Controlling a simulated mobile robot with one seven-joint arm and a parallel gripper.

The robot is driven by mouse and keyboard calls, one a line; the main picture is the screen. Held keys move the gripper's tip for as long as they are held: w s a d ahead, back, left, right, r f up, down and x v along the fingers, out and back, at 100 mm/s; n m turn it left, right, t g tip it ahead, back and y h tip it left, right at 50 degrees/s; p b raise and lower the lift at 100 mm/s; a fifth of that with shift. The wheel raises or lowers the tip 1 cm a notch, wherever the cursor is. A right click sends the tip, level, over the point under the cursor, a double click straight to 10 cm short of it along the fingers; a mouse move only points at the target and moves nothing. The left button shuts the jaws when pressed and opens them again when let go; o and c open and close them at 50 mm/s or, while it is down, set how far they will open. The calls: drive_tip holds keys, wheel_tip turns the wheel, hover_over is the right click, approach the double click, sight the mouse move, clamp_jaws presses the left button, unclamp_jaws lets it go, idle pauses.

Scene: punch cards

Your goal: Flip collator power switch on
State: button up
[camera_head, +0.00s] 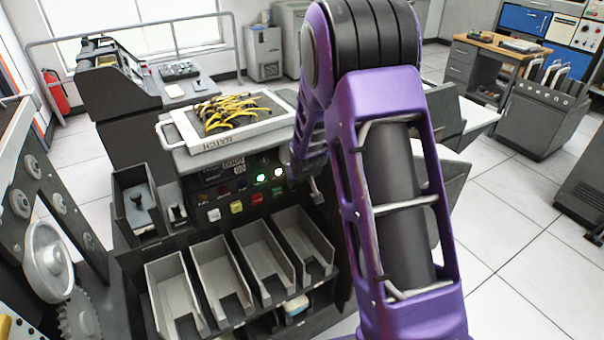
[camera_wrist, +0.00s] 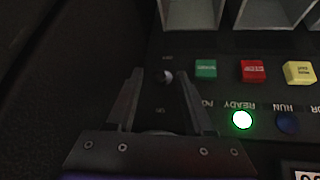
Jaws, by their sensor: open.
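The collator (camera_head: 225,183) is a dark machine with a control panel below its top tray. In the wrist view, its power switch (camera_wrist: 166,77) is a small toggle with a light tip, with small blurred labels on opposite sides of it. My gripper (camera_wrist: 162,82) is open, with one finger on each side of the toggle. I cannot tell whether the fingers touch it or which way it is thrown. The READY lamp (camera_wrist: 242,120) glows green. One finger partly covers the POWER label and hides its lamp. In the head view, my arm mostly hides the gripper.
Green (camera_wrist: 206,69), red (camera_wrist: 252,71) and yellow (camera_wrist: 299,73) buttons sit beside the switch. Card pockets (camera_head: 252,254) stand below the panel. Yellow wires (camera_head: 232,112) lie in the top tray. A machine with wheels (camera_head: 48,260) stands close on the left. Open floor lies right.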

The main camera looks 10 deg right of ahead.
drive_tip(key=v, duration=1.7)
